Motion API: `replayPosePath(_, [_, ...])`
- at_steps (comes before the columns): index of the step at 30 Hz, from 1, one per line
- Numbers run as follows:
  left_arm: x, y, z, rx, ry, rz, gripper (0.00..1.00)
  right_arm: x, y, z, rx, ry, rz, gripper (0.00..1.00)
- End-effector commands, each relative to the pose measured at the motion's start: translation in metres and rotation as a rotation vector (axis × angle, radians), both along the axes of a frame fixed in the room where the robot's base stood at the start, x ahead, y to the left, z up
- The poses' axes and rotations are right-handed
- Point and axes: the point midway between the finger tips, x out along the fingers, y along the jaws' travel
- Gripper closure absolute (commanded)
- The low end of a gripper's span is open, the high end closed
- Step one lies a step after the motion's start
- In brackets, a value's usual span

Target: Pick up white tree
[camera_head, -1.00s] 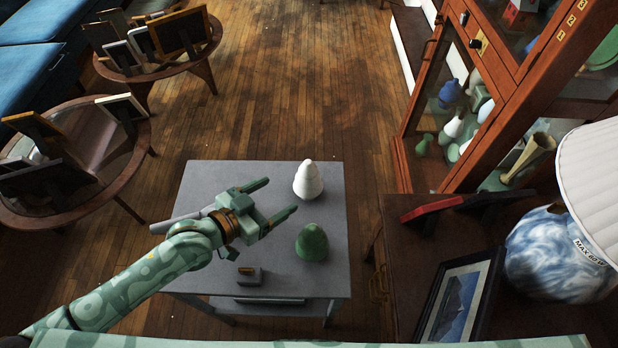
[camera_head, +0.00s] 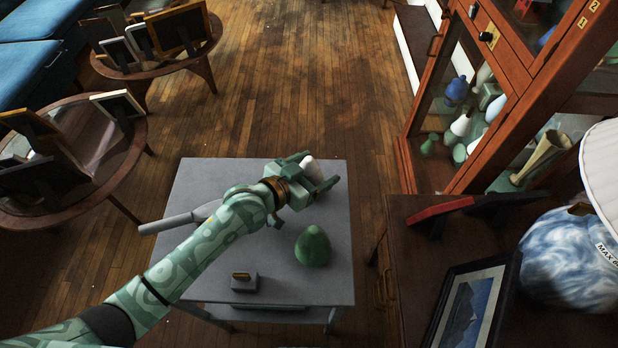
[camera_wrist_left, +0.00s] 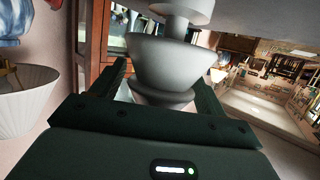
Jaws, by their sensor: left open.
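The white tree (camera_head: 311,168) stands near the far right corner of the grey table (camera_head: 200,180), mostly hidden behind my left gripper (camera_head: 322,170) in the head view. The left gripper is open, with its fingers on either side of the tree. In the left wrist view, the white tree (camera_wrist_left: 170,62) shows as stacked rounded tiers between the two open fingers (camera_wrist_left: 160,88). I cannot tell whether the fingers touch it. My right gripper is not in view.
A green tree (camera_head: 313,246) stands on the table, nearer and below the gripper. A small grey block (camera_head: 244,282) sits near the front edge. A side table with a framed picture (camera_head: 470,310) and a lamp (camera_head: 570,250) stands at right.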

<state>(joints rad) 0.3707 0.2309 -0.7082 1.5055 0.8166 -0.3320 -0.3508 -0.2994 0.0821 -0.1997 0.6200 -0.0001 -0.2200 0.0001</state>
Motion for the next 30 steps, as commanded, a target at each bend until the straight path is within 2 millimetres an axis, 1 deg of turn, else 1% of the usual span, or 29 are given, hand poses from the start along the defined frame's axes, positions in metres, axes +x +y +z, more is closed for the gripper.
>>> replayPosePath(1, [0.000, 0.000, 0.001, 0.000, 0.000, 0.000, 0.26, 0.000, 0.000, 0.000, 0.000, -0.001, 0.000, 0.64])
replayPosePath(2, [0.000, 0.000, 0.001, 0.000, 0.000, 0.000, 0.28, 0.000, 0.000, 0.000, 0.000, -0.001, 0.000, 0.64])
replayPosePath(3, [0.000, 0.000, 0.001, 0.000, 0.000, 0.000, 0.40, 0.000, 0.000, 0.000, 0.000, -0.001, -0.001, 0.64])
replayPosePath(5, [0.000, 0.000, 0.001, 0.000, 0.000, 0.000, 0.56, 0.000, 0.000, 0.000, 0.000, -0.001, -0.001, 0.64])
replayPosePath(6, [0.000, 0.000, 0.000, 0.000, 0.000, 0.000, 0.67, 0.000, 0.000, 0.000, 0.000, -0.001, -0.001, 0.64])
replayPosePath(7, [0.000, 0.000, 0.000, 0.000, 0.000, 0.000, 0.76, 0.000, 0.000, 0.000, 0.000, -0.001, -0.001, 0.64])
replayPosePath(8, [0.000, 0.000, 0.000, 0.000, 0.000, 0.000, 0.77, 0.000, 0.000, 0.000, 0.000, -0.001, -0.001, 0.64])
replayPosePath(16, [0.000, 0.000, 0.002, -0.001, -0.001, 0.000, 0.77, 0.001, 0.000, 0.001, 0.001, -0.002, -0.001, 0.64])
replayPosePath(20, [0.000, 0.000, 0.010, -0.001, -0.001, 0.000, 0.77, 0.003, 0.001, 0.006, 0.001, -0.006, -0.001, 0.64])
replayPosePath(23, [0.000, 0.000, 0.024, 0.000, -0.004, -0.001, 0.77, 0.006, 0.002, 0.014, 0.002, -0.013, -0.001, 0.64])
replayPosePath(25, [0.000, 0.000, 0.038, -0.001, -0.007, 0.000, 0.77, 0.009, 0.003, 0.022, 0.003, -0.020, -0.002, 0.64])
replayPosePath(26, [-0.003, 0.001, 0.043, -0.002, -0.006, -0.001, 0.77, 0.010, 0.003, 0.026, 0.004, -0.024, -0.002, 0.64])
replayPosePath(30, [-0.024, 0.009, 0.071, -0.002, -0.005, -0.001, 0.77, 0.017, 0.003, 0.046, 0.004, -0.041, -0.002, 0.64])
